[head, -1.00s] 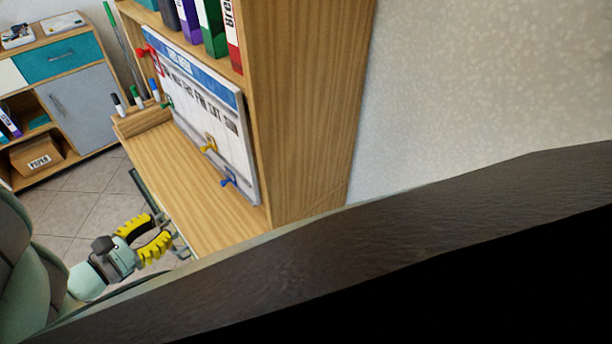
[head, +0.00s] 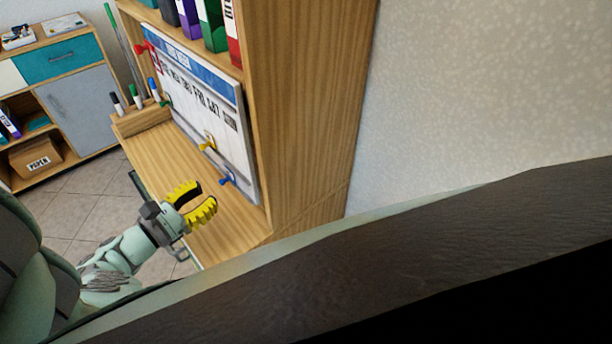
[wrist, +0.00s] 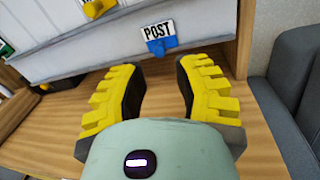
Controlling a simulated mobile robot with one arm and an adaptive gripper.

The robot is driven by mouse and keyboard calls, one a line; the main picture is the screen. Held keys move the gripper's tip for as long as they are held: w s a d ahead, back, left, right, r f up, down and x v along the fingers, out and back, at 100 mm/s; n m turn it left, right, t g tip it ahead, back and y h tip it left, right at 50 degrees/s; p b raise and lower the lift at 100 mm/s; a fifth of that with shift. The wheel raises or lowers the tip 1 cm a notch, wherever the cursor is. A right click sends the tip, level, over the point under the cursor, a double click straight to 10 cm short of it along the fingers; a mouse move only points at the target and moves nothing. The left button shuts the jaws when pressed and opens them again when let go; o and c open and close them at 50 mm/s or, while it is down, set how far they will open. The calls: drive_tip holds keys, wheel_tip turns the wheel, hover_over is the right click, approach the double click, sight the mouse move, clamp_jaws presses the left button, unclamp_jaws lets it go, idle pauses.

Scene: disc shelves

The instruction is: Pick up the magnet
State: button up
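A whiteboard (head: 190,100) with weekday lettering leans at the back of the shelf. Several magnets are on it: a red one (head: 144,48) at the upper left, a yellow one (head: 208,145) and a blue one (head: 227,180) low on the board. In the wrist view the blue magnet (wrist: 157,47) is under a small "POST" label (wrist: 158,31), straight beyond my fingers, and the yellow magnet (wrist: 97,8) is at the upper left. My gripper (head: 203,203) has yellow ridged fingers, open and empty, over the shelf surface. In the wrist view the open fingers (wrist: 160,95) are apart from the blue magnet.
The wooden shelf surface (head: 165,150) is clear before the board. Pens (head: 135,95) stand in a holder at its left end. The shelf's side panel (head: 300,120) bounds the right, and binders (head: 213,25) stand above. A grey chair-like object (wrist: 290,90) is at right.

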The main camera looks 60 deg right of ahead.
sight(220, 181)
drive_tip(key=d, duration=0.5)
drive_tip(key=shift+s+d+r, duration=0.15)
drive_tip(key=shift+s, duration=0.25)
clamp_jaws()
drive_tip(key=shift+w, duration=0.1)
